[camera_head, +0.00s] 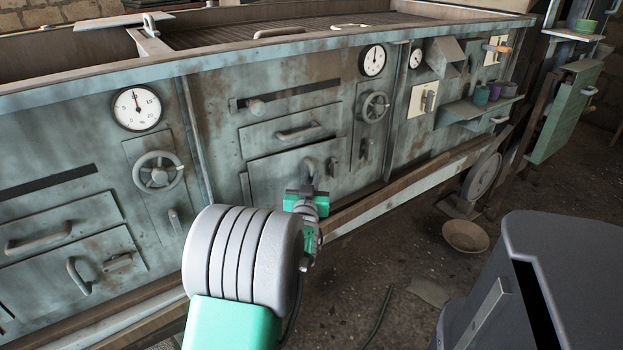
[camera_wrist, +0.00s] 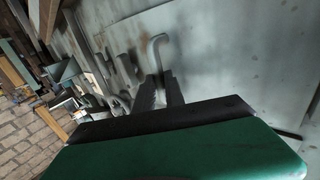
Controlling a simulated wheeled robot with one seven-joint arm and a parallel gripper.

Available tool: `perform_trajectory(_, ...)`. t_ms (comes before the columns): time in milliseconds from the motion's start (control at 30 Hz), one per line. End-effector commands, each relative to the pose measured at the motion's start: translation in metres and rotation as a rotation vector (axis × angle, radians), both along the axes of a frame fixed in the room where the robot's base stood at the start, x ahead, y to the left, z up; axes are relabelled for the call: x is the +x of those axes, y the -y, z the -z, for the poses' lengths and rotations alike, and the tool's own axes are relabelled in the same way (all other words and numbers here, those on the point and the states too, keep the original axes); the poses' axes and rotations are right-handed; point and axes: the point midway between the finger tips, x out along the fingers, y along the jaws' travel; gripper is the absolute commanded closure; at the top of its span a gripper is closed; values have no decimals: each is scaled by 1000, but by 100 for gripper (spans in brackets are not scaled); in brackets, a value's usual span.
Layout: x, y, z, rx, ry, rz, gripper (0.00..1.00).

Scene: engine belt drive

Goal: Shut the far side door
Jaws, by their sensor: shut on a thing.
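The far side door (camera_head: 272,178) is a worn grey-green panel low in the middle section of the long metal cabinet. In the wrist view the dark fingers (camera_wrist: 160,90) meet the lower end of the hooked handle (camera_wrist: 157,45), with the pale door surface behind.
A latch (camera_head: 332,166) sits beside the handle, and a handwheel (camera_head: 374,107) and gauge (camera_head: 372,60) are up to the right. A drawer (camera_head: 270,134) is above the door. A ledge (camera_head: 400,187) runs below. A bowl (camera_head: 465,236) lies on the floor at right.

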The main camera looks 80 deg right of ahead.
Motion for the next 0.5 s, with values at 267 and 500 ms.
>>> perform_trajectory(267, 8, 16, 3, -5, -2, 1, 100)
perform_trajectory(500, 8, 18, -1, -2, -1, 3, 100)
